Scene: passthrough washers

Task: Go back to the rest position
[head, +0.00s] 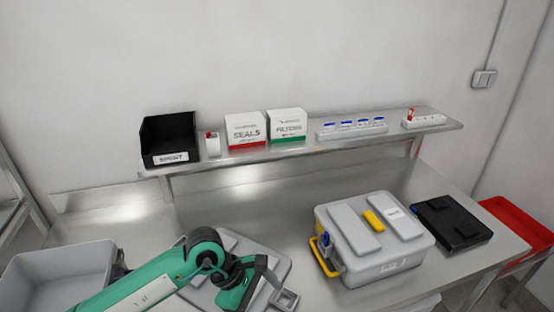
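My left arm, green with dark joints, comes in from the lower left. Its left gripper (270,288) is low in the middle of the view, over the grey lid-like panel (245,243) on the steel table and left of the grey case. I cannot make out whether its fingers are apart or together, and I see nothing clearly held. The arm hides part of the panel. My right gripper is not in view.
A grey case (380,261) with a yellow latch stands on the table (300,180), beside a black tray (450,222). A grey bin (60,270) is at left, a red bin (520,222) at right. The raised shelf (250,156) holds a black bin and boxes.

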